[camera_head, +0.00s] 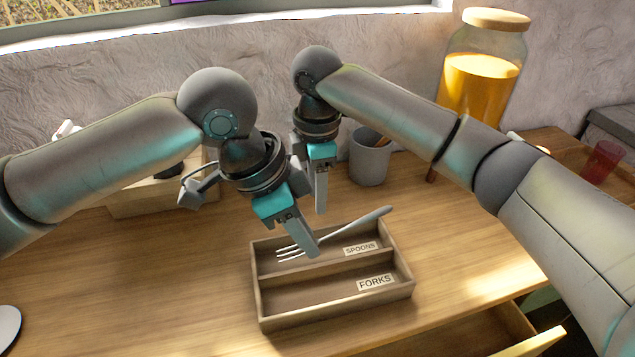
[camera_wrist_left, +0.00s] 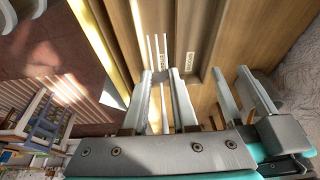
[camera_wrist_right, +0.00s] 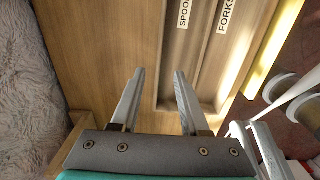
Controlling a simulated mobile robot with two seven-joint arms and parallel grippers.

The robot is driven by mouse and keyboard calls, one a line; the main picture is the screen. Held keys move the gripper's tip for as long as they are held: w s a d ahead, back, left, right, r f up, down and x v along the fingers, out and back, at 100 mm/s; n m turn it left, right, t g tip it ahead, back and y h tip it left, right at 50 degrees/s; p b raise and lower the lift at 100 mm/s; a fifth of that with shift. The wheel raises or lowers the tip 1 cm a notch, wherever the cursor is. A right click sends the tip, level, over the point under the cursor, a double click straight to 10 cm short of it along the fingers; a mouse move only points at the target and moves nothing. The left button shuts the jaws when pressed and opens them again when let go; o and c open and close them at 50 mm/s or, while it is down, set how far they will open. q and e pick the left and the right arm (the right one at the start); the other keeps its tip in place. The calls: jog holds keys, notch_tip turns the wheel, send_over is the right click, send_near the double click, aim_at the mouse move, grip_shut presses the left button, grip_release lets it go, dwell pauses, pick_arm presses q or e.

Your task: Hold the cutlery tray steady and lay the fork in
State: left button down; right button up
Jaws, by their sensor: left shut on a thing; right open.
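The wooden cutlery tray (camera_head: 335,317) sits on the counter, with a rear compartment labelled SPOONS and a front one labelled FORKS. My left gripper (camera_head: 312,251) is shut on the silver fork (camera_head: 350,226) near its neck. In the head view the fork lies across the rear compartment, tines to the left and handle reaching past the back wall; its exact height is unclear. The fork tines also show in the left wrist view (camera_wrist_left: 157,45). My right gripper (camera_head: 320,208) is open and empty behind the tray; its fingers (camera_wrist_right: 157,75) are apart, close to the tray's edge.
A grey cup (camera_head: 369,160) with a utensil and a jar of orange drink (camera_head: 480,85) stand behind. A wooden box (camera_head: 150,202) is at the back left. A red cup (camera_head: 603,160) is far right. A drawer (camera_head: 535,343) is open below the front edge. Counter left of the tray is clear.

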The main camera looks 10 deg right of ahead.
aim_at(290, 252)
notch_tip(290, 252, down, 11)
jog(key=shift+r, duration=0.15)
dwell(0.4)
grip_shut()
dwell(1.1)
pick_arm(q)
jog(key=a+f+y, duration=0.1)
jog(key=f+y, duration=0.1)
jog(key=a+f+y, duration=0.1)
jog(key=shift+f+y, duration=0.4)
pick_arm(e)
jog(key=shift+d, duration=0.1)
pick_arm(q)
jog(key=shift+a+f, duration=0.2)
jog(key=shift+f, duration=2.65)
